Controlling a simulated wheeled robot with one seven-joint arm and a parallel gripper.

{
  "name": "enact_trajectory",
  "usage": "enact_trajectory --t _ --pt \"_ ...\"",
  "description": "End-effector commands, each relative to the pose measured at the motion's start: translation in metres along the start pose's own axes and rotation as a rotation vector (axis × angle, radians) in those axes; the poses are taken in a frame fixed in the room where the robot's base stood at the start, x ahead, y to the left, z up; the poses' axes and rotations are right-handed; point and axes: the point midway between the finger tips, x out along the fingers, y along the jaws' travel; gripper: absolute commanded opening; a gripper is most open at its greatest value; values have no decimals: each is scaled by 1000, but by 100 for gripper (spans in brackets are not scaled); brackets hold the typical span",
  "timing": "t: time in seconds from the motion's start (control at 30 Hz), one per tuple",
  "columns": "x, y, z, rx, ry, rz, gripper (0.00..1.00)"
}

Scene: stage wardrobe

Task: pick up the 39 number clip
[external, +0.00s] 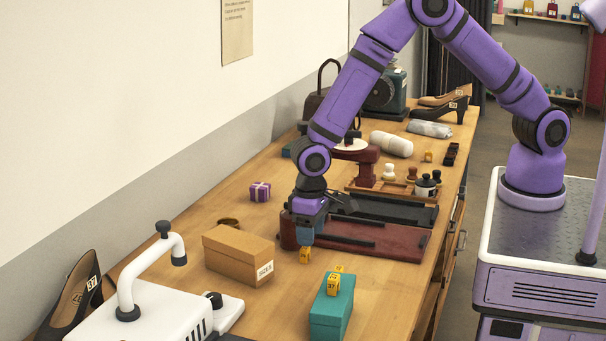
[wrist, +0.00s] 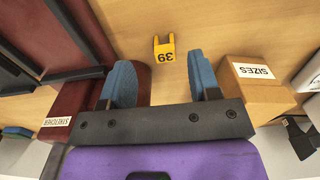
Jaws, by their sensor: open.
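The 39 number clip (wrist: 165,49) is a small yellow clip lying on the wooden bench, its number upside down in the wrist view. It also shows in the external view (external: 305,256), just below my gripper. My gripper (wrist: 158,78) is open with its blue fingers apart and empty. The clip lies beyond the fingertips in the wrist view, roughly in line with the gap between them. In the external view my gripper (external: 305,238) points down over the bench, close above the clip.
A cardboard box (external: 238,254) marked SIZES stands to the left, and a dark red stretcher (external: 375,240) is close on the right. A teal box (external: 332,308) with yellow clips, one marked 37, on top stands in front. A small purple box (external: 260,191) lies farther back.

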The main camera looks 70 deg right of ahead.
Motion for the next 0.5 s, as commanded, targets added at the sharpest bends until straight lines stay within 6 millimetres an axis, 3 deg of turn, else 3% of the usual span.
enact_trajectory --t 0.17,0.5 --pt "11 -1 -2 0 0 0 56" --pt "52 -4 -6 0 -1 0 56"
